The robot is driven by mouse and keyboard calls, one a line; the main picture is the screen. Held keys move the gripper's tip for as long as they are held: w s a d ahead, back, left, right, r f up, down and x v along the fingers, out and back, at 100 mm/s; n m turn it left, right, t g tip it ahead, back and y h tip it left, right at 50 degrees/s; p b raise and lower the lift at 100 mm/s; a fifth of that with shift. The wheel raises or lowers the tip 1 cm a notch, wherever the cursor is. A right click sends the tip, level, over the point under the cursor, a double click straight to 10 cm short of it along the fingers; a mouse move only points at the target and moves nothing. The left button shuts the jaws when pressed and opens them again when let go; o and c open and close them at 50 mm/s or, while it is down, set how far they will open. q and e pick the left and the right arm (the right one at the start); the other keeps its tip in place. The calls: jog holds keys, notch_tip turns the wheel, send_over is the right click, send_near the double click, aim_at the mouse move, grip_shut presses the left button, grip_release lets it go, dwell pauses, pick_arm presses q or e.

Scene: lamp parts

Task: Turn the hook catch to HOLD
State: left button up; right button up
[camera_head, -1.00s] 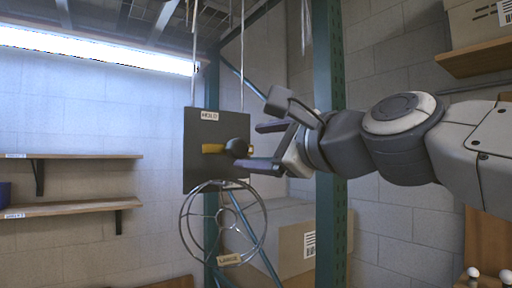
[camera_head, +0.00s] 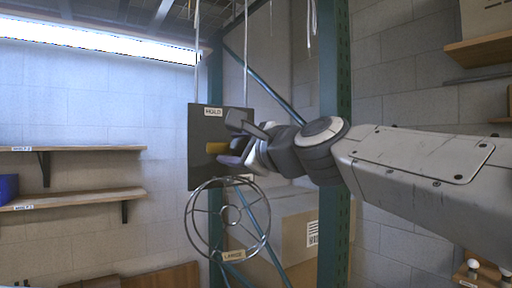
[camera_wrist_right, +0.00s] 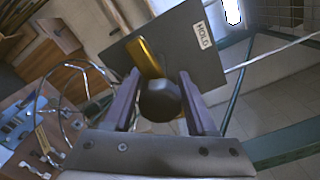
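The hook catch is a dark square plate (camera_head: 205,172) hung on cords, with a yellow lever (camera_head: 216,147) lying level across it. A HOLD label (camera_head: 213,112) is at its top edge; it also shows in the right wrist view (camera_wrist_right: 203,34). My right gripper (camera_head: 234,151) is at the plate's face and hides the knob in the head view. In the right wrist view its fingers stand open on either side of the dark round knob (camera_wrist_right: 160,101). The knob sits between them; firm contact cannot be told. The yellow lever (camera_wrist_right: 146,58) runs up from behind the knob. My left gripper is not in view.
A wire ring frame (camera_head: 268,222) with a tag (camera_head: 233,255) hangs just below the plate. A green post (camera_head: 335,80) stands close behind my right arm. A cardboard box (camera_head: 290,235) is behind the ring. Wall shelves (camera_head: 75,199) are at the left.

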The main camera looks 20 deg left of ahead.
grip_shut()
jog(key=shift+n, duration=0.4)
jog(key=n+b, duration=0.2)
jog(key=n, duration=0.1)
jog(key=shift+f+n, duration=0.15)
jog(key=shift+n, duration=0.15)
jog(key=n+b, duration=0.2)
jog(key=n, duration=0.2)
jog(key=shift+f+n, duration=0.1)
jog(key=shift+n, duration=0.2)
jog(key=n+b, duration=0.2)
jog(key=n, duration=0.2)
jog(key=shift+n+b, duration=1)
jog(key=shift+n, duration=1.5)
